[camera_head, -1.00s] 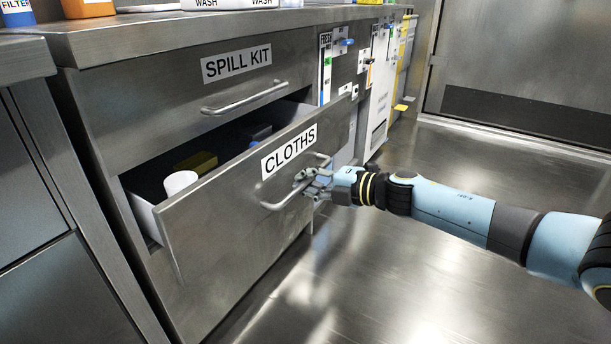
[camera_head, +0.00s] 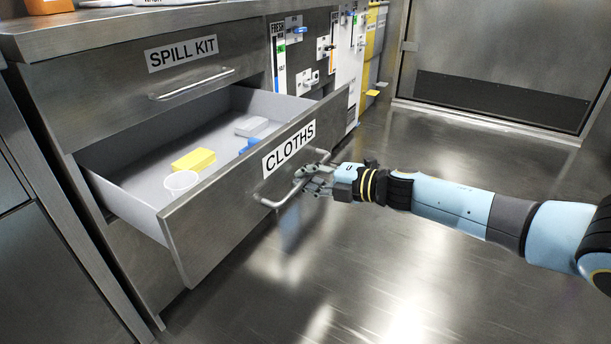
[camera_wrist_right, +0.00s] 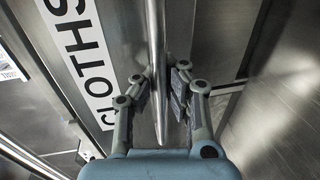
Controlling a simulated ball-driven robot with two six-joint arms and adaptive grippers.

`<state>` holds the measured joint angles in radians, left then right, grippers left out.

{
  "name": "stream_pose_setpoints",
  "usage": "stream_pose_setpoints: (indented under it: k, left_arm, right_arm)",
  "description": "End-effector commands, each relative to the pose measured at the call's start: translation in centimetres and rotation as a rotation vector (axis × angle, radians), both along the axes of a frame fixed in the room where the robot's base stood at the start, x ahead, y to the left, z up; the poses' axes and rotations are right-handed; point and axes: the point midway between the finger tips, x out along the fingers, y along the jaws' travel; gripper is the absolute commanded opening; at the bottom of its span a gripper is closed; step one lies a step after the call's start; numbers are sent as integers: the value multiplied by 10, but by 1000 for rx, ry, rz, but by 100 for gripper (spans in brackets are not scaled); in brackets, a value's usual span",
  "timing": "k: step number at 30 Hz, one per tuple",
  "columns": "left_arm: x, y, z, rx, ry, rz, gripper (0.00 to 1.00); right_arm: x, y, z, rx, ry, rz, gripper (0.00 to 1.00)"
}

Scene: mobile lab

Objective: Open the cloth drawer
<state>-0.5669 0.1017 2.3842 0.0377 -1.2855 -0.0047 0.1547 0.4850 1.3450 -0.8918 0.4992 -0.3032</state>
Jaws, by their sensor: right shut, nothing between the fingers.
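The cloth drawer (camera_head: 236,205), labelled CLOTHS, stands well open from the metal cabinet, its pale inside showing. Its bar handle (camera_head: 276,201) runs across the front under the label. My right gripper (camera_head: 308,180) is at the right part of this handle and is shut. In the right wrist view the handle (camera_wrist_right: 157,60) passes between the finger linkages, close to the fingertips; firm contact cannot be made out. My left gripper is not in view.
The drawer holds a white cup (camera_head: 181,182), a yellow block (camera_head: 194,160), a blue item (camera_head: 249,146) and a pale item (camera_head: 251,126). The shut SPILL KIT drawer (camera_head: 120,95) is above. Open floor (camera_head: 400,230) lies in front and right.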

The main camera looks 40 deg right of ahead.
Motion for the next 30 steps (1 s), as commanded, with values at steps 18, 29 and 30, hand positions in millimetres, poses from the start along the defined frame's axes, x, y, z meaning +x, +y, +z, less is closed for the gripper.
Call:
stream_pose_setpoints:
  k: [18, 29, 30]
  left_arm:
    - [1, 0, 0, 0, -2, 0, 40]
    - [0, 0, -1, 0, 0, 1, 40]
    - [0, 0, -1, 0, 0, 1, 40]
  right_arm:
    - [0, 0, 0, -1, 0, 0, 36]
    - [-15, -7, 2, -5, 1, 2, 36]
    - [-22, -9, 3, -4, 3, 2, 36]
